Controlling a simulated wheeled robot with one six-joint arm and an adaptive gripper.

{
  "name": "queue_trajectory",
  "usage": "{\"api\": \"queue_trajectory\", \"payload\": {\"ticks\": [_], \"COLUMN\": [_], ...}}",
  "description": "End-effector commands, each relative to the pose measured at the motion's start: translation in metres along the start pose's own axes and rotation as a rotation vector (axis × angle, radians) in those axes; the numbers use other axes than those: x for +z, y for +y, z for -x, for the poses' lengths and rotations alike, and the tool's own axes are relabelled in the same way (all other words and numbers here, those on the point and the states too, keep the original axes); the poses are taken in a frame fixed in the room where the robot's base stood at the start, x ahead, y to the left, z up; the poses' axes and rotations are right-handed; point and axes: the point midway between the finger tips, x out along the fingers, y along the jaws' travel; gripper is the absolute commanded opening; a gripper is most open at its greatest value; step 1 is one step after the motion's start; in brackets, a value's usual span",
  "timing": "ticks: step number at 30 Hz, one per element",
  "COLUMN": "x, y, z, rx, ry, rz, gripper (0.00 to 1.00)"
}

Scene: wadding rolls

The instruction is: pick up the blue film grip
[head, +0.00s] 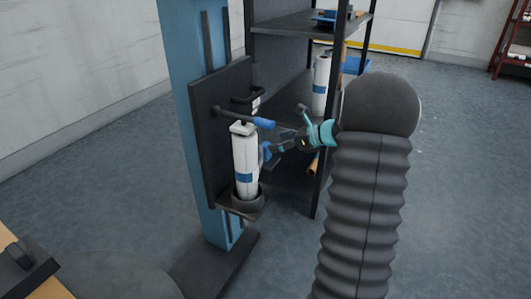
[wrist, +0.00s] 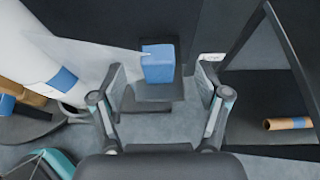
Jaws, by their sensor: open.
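The blue film grip (wrist: 158,65) is a small blue block at the end of a pale sheet of film (wrist: 105,57) that runs from the white roll (wrist: 35,50) on the left. In the head view the grip (head: 265,151) shows beside the upright white roll (head: 245,158), partly hidden by my gripper. My gripper (head: 280,147) points left toward it. In the wrist view my gripper (wrist: 160,88) is open, and the grip appears between its two fingers, toward the far end. I cannot tell whether either finger touches it.
The roll stands in a dark holder (head: 247,203) on a blue column (head: 185,80). A bracket arm with a blue end (head: 262,123) juts out just above my gripper. A dark shelf (head: 290,25) stands behind. A brown tube (wrist: 288,123) lies at right.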

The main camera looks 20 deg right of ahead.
Motion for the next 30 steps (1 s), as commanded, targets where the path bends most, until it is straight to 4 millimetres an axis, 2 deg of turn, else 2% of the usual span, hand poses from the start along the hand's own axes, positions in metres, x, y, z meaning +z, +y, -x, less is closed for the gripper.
{"api": "queue_trajectory", "payload": {"ticks": [7,15,23,30], "x": [-0.003,-0.002,-0.002,-0.002], "y": [0.004,0.003,0.003,0.003], "z": [-0.035,-0.039,-0.038,-0.038], "rx": [0.003,0.0,0.0,0.0], "ry": [0.0,0.0,0.0,0.0], "rz": [0.0,0.0,0.0,0.0], "gripper": [0.75,0.75,0.11,0.11]}}
